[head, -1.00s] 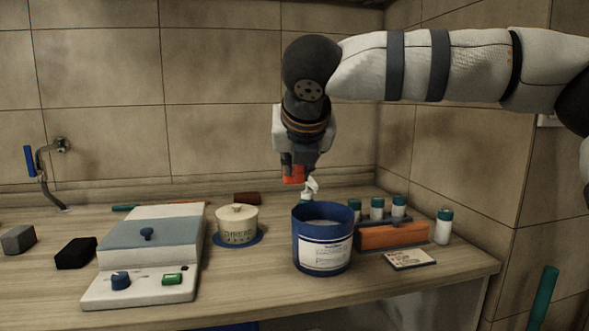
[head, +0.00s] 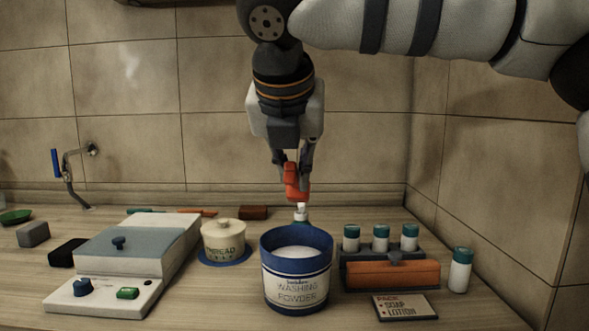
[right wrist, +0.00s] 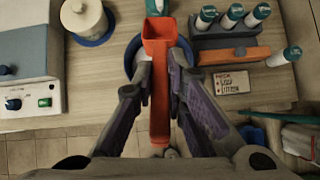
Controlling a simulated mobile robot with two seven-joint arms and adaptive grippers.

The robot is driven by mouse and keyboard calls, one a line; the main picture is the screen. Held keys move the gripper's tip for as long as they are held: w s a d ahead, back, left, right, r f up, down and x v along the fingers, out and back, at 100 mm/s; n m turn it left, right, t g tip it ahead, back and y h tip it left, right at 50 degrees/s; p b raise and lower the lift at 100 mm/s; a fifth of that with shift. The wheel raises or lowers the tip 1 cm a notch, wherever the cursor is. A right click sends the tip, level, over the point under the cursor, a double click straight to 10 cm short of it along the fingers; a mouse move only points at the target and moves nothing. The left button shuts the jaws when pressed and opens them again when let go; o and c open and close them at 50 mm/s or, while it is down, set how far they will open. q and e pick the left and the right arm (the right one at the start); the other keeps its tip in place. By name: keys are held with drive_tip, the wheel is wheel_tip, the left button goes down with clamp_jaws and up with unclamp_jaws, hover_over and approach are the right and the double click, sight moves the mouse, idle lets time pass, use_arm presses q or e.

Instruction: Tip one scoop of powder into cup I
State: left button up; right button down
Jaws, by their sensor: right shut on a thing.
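My right gripper (head: 294,170) is shut on a red-orange scoop (head: 297,183), above the rim line of the blue washing powder tub (head: 297,290) in the head view. The tub is open and holds white powder (head: 299,252). In the right wrist view the scoop (right wrist: 159,105) lies between the fingers, its square bowl pointing away; the tub's blue rim (right wrist: 130,57) shows partly behind it. I cannot make out a cup marked I in either view. My left gripper is not in view.
An orange-fronted rack (head: 393,274) with teal-capped bottles, a loose bottle (head: 460,271) and a label card (head: 405,306) are right. A white-topped dispenser (head: 301,213) stands behind the tub.

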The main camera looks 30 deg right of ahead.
sight(293, 188)
drive_tip(key=shift+w+f, duration=0.1)
drive_tip(key=shift+f, duration=0.2)
drive_tip(key=f+g, duration=0.1)
drive_tip(key=w+f+g+y, duration=0.1)
drive_tip(key=w+d+f+g+y, duration=0.1)
drive_tip(key=shift+d+f, duration=0.1)
drive_tip(key=shift+f, duration=0.25)
wheel_tip(293, 188, down, 6)
drive_tip(key=shift+s+r, duration=0.1)
drive_tip(key=shift+r, duration=3.25)
drive_tip(key=shift+s+r, duration=0.1)
drive_tip(key=shift+r, duration=0.25)
drive_tip(key=s+a+t+h, duration=0.1)
drive_tip(key=t, duration=0.1)
drive_tip(key=s+r+t+h, duration=0.1)
drive_tip(key=t+h, duration=0.1)
drive_tip(key=shift+s+a+r, duration=0.15)
drive_tip(key=shift+a, duration=0.25)
drive_tip(key=shift+s+a+r+t+h, duration=0.3)
drive_tip(key=shift+t+h, duration=0.3)
drive_tip(key=shift+t, duration=0.3)
drive_tip(key=shift+f, duration=0.1)
